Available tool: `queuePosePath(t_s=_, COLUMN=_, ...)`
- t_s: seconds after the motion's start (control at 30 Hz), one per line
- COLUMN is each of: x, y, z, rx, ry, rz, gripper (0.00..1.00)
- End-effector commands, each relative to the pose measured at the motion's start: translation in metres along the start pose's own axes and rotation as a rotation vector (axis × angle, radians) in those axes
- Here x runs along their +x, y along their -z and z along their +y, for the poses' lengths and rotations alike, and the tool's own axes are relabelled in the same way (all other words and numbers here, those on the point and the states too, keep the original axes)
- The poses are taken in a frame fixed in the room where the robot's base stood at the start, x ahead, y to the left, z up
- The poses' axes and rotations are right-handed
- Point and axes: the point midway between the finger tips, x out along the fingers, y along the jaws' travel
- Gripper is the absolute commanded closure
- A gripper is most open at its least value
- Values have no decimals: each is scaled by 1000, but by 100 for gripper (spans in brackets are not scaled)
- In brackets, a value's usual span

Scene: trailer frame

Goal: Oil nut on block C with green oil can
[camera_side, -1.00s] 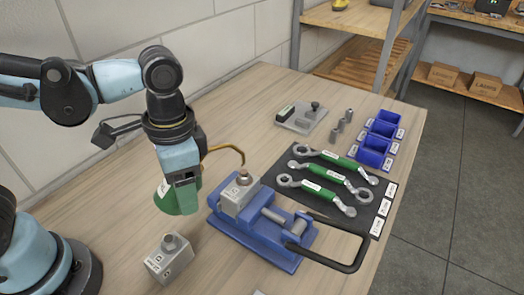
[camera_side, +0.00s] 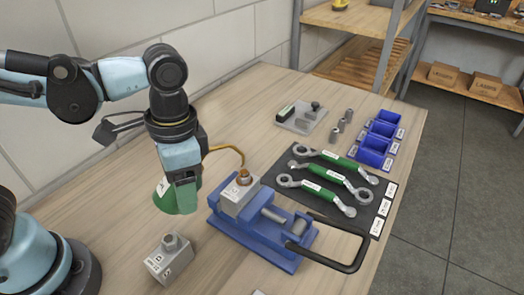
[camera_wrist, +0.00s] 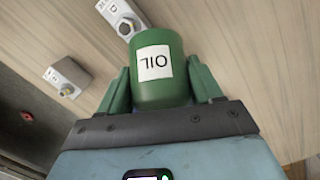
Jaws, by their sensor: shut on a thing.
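My gripper (camera_side: 184,178) is shut on the green oil can (camera_side: 172,202), holding it above the table. In the wrist view the can (camera_wrist: 158,85) sits between both fingers, with its OIL label showing. Its thin brass spout (camera_side: 226,149) arches right and its tip points down just above the nut (camera_side: 243,178). The nut is brownish and sits on top of a grey block (camera_side: 237,201) clamped in the blue vise (camera_side: 262,238). The block's label looks like C but is small. Whether the tip touches the nut I cannot tell.
Another grey block (camera_side: 170,260) with a nut stands on the table in front of the can. Green-handled wrenches (camera_side: 325,173) lie on a black mat right of the vise. Blue bins (camera_side: 376,148) and a grey fixture (camera_side: 302,118) stand farther back. The vise handle (camera_side: 350,262) sticks out right.

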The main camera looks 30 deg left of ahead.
Motion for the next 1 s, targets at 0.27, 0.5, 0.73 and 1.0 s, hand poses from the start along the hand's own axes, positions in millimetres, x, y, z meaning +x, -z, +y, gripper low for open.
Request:
queuePosePath(t_s=0.27, x=-6, y=-2, z=0, rx=0, ry=0, rz=66, gripper=66)
queuePosePath(t_s=0.5, x=-19, y=-3, z=0, rx=1, ry=0, rz=214, gripper=66)
queuePosePath(t_s=0.73, x=-31, y=-4, z=0, rx=1, ry=1, rz=355, gripper=66)
queuePosePath(t_s=1.0, x=-40, y=-4, z=0, rx=1, ry=1, rz=452, gripper=66)
